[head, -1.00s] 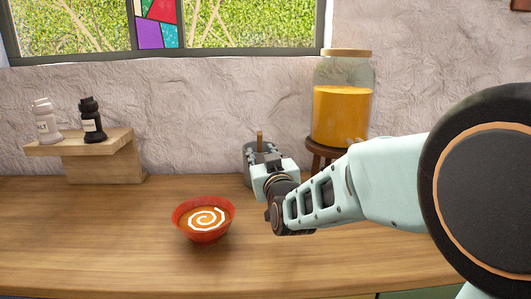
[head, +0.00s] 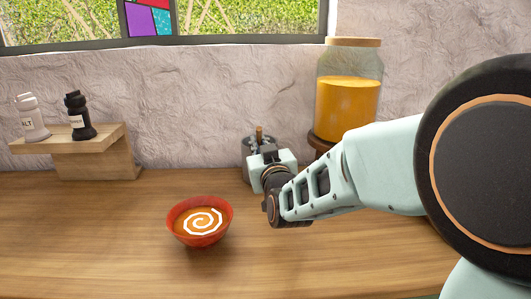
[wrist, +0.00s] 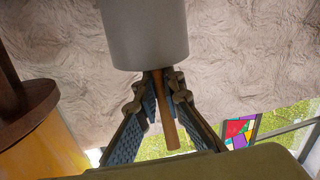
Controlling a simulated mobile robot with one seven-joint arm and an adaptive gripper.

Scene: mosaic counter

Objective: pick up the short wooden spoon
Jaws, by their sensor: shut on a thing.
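The short wooden spoon shows only as a brown handle (head: 259,133) standing out of a grey pot (head: 248,165) at the back of the counter. In the wrist view the spoon handle (wrist: 168,125) runs between the two fingers, and the grey pot (wrist: 147,30) fills the top. My gripper (wrist: 162,88) is shut on the handle close to the pot's rim. In the head view my gripper (head: 262,150) is in front of the pot and hides part of it. The spoon's other end is hidden.
A red bowl of soup (head: 199,239) stands in front, left of my arm. A glass jar of orange liquid (head: 347,105) is right of the pot, on a dark stand (head: 320,143). A wooden shelf (head: 95,155) holds two shakers at left.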

